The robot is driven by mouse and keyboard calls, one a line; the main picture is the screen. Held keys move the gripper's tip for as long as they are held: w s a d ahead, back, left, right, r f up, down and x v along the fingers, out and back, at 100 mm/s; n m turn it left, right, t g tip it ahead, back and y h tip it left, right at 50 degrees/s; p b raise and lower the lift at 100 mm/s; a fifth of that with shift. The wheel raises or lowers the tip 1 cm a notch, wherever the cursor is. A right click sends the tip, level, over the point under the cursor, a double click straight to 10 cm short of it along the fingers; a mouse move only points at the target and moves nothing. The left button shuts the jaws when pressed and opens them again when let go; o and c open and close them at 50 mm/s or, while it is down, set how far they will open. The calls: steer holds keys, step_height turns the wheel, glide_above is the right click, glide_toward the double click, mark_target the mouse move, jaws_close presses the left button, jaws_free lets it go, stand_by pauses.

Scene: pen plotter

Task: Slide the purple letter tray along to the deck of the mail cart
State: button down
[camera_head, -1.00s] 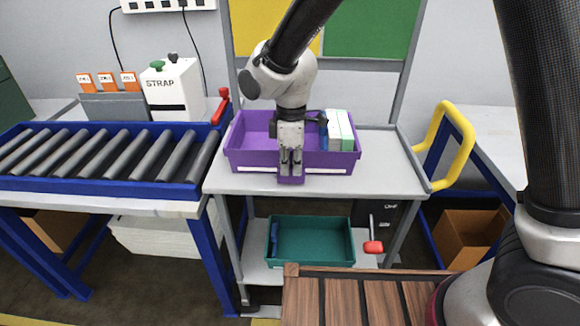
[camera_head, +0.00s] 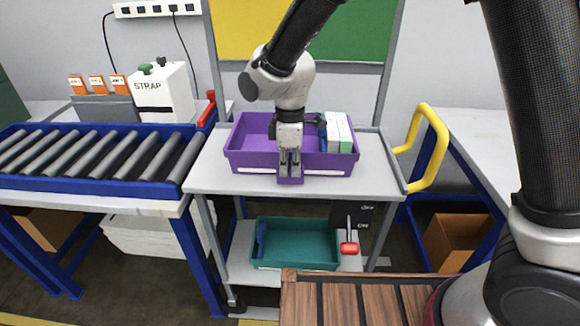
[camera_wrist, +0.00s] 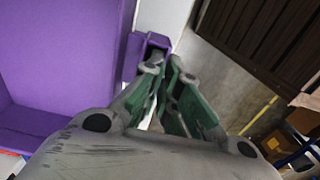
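The purple letter tray (camera_head: 250,162) stands flat on the grey deck (camera_head: 215,178) of the mail cart, left of the deck's middle. White and green boxes (camera_head: 338,132) stand in its right end, with something blue beside them. My gripper (camera_head: 290,172) points down at the tab on the tray's front side. In the wrist view my gripper's fingers (camera_wrist: 165,66) are close together at the purple tab (camera_wrist: 146,45), and appear shut on it. The exact contact is partly hidden by the fingers.
The roller conveyor (camera_head: 95,187) with its blue frame adjoins the deck at left. Bare deck lies right of the tray, up to the raised right edge and the yellow handle (camera_head: 432,150). A teal bin (camera_head: 295,262) sits on the lower shelf.

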steer(key=c, duration=1.6)
jaws_free()
steer(key=shift+o, duration=0.2)
step_height(320, 180, up, 12)
steer(key=s+d+r+m+t, duration=0.1)
steer(key=s+d+r+m, duration=0.2)
steer(key=d, duration=1)
steer(key=s+d+r+m+t, duration=0.2)
steer(key=s+d+m, duration=0.6)
steer(key=d, duration=0.5)
steer(key=s+d+r+m+t, duration=0.1)
steer(key=s+d+r+m, duration=0.2)
steer(key=d, duration=1)
steer(key=s+m, duration=0.2)
steer(key=m, duration=0.2)
steer(key=shift+s+d+r, duration=0.2)
steer(key=shift+d+r, duration=0.1)
steer(key=shift+r, duration=0.1)
